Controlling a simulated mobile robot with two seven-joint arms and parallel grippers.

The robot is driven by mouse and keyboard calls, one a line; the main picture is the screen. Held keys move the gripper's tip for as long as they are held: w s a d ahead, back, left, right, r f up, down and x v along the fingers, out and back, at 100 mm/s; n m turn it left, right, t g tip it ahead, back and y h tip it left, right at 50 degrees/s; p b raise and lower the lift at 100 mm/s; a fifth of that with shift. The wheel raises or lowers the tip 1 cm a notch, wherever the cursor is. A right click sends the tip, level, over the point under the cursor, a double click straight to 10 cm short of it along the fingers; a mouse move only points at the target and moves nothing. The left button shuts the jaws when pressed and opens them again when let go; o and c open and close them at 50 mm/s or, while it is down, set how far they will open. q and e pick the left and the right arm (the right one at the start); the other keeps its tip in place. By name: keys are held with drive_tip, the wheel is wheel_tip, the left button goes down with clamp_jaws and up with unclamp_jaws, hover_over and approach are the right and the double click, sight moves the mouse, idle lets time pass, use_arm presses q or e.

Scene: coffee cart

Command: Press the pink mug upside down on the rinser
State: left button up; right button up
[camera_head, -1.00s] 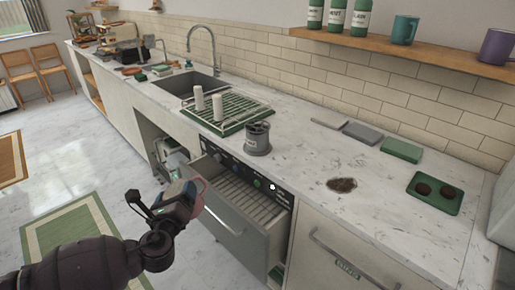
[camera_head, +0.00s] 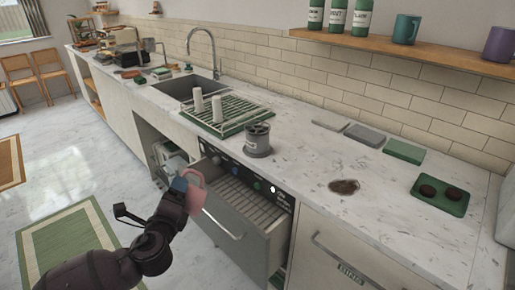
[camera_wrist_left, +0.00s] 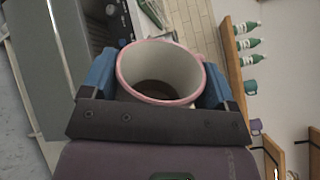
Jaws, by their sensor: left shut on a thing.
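The pink mug (camera_head: 196,200) is held in my left gripper (camera_head: 184,187), in front of the open drawer in the head view. In the left wrist view the mug (camera_wrist_left: 160,60) sits between the two blue fingers, its pink rim and open mouth turned towards that camera. Its inside is pale with a brown patch at the bottom. My left gripper is shut on the mug. I cannot pick out the rinser for certain. My right gripper is not in view.
An open drawer (camera_head: 225,217) with a slatted inside juts out from the counter. On the counter stand a dish rack (camera_head: 240,107) with white cups, a grey canister (camera_head: 258,140), a brown spill (camera_head: 344,186) and a green tray (camera_head: 451,203). The sink (camera_head: 187,88) is behind the rack.

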use_arm(q)
drive_tip(key=shift+f+n+b, duration=0.2)
drive_tip(key=shift+n+b, duration=0.25)
drive_tip(key=shift+n, duration=0.45)
drive_tip(key=n+b, duration=0.1)
drive_tip(key=n, duration=0.1)
drive_tip(key=shift+n, duration=0.4)
drive_tip(key=shift+r+n, duration=0.1)
drive_tip(key=shift+n, duration=0.4)
drive_tip(key=shift+r, duration=0.2)
drive_tip(key=shift+f+n+b, duration=0.2)
drive_tip(key=shift+n+b, duration=0.1)
drive_tip(key=shift+n, duration=0.8)
drive_tip(key=n, duration=0.3)
drive_tip(key=shift+r+n, duration=0.1)
drive_tip(key=shift+n, duration=0.2)
drive_tip(key=shift+r+n, duration=0.1)
drive_tip(key=shift+n, duration=0.2)
